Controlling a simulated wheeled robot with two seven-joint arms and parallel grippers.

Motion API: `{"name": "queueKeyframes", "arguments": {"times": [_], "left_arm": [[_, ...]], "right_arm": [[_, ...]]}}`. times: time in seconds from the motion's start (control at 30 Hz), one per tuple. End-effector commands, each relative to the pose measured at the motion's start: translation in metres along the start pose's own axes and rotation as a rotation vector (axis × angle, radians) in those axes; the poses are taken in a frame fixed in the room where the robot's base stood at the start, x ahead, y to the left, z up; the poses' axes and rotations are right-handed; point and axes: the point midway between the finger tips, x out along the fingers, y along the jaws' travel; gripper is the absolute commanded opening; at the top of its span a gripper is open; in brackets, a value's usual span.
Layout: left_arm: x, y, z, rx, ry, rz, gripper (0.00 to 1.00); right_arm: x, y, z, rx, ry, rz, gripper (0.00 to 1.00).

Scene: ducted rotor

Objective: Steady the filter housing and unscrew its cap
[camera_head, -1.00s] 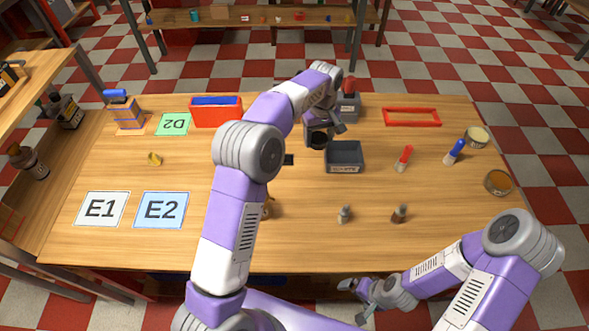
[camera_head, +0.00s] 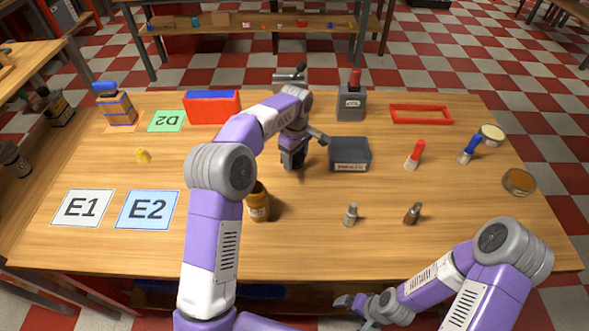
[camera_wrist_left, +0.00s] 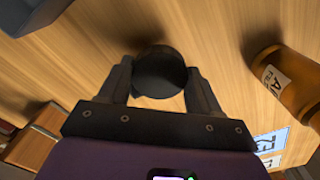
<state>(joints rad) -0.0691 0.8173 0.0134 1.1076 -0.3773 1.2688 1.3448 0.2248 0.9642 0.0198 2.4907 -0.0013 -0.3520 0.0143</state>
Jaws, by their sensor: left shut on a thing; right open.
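My left gripper (camera_head: 293,160) is low over the middle of the table, left of the dark grey tray. In the left wrist view its fingers (camera_wrist_left: 160,85) are shut on the sides of a dark round body (camera_wrist_left: 160,72), which may be the filter housing. No separate cap can be made out on it. In the head view the gripper mostly hides this body. My right gripper (camera_head: 357,302) is open and empty, in front of the table's near edge.
A dark grey tray (camera_head: 349,153) stands right of my left gripper. An amber bottle (camera_head: 258,203) stands nearer; it also shows in the wrist view (camera_wrist_left: 290,80). A grey box with a red top (camera_head: 352,103) and a red frame (camera_head: 420,114) are behind. Table between the E2 card (camera_head: 147,209) and bottle is clear.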

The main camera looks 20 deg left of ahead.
Motion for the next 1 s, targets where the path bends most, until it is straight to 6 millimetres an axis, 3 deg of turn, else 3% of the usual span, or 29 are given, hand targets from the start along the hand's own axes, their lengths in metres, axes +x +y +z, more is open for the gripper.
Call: {"name": "queueKeyframes", "arguments": {"times": [0.33,0.73,0.77,0.9,1.0], "left_arm": [[0.049,0.000,0.000,0.000,-0.001,0.000,0.27],[0.054,0.001,0.000,0.001,0.000,0.002,0.27],[0.054,0.000,0.000,0.001,0.000,0.002,0.65],[0.053,0.001,0.000,0.001,0.000,0.002,0.86],[0.053,0.001,0.000,0.001,0.000,0.002,0.89]], "right_arm": [[0.019,0.007,-0.001,0.000,0.000,0.000,0.98],[0.019,0.007,-0.001,0.000,0.000,0.000,0.98],[0.019,0.007,-0.001,0.000,0.000,0.000,0.98],[0.019,0.007,-0.001,0.000,0.000,0.000,0.98],[0.019,0.007,-0.001,0.000,0.000,0.000,0.98]]}}
